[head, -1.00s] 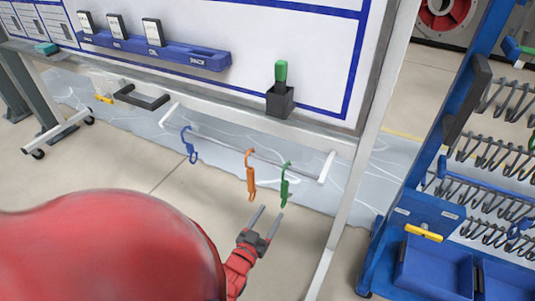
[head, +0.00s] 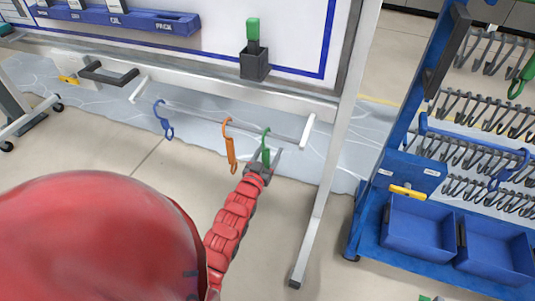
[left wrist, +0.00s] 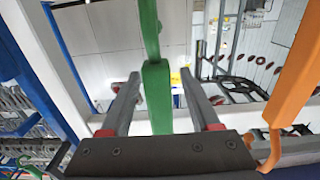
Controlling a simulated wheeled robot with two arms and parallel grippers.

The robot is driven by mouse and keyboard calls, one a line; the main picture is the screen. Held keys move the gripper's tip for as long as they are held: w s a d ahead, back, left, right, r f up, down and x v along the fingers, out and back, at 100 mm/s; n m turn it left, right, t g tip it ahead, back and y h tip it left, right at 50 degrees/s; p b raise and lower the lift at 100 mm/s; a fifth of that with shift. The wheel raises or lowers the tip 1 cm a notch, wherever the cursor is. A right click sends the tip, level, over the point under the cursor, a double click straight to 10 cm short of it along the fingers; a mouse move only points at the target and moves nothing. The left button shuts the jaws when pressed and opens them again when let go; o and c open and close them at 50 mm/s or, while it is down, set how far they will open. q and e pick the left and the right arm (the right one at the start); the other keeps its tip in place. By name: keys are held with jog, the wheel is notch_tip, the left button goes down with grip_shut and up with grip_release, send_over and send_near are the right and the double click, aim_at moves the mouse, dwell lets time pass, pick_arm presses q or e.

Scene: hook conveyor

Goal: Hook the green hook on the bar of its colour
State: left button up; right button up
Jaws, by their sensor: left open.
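The green hook (head: 266,146) hangs at the right end of a thin rail (head: 190,115) under the whiteboard. My left gripper (head: 265,160) is at its lower part. In the left wrist view the green hook (left wrist: 157,95) stands between the two fingers of my open left gripper (left wrist: 160,100), with a gap on each side. The orange hook (head: 229,145) hangs to the left, close to the gripper; it also shows at the right of the left wrist view (left wrist: 297,75). A green piece (head: 522,78) shows on the rack at the right edge, partly cut off. My right gripper is not in view.
A blue hook (head: 163,119) hangs at the rail's left end. A blue rack (head: 395,150) at the right carries rows of grey hooks, a blue piece and blue bins (head: 420,228). A white frame leg (head: 322,200) stands between the rail and the rack.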

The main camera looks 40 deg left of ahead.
pick_arm(q)
grip_shut()
dwell(0.6)
jog(key=shift+w+r, duration=0.1)
dwell(1.6)
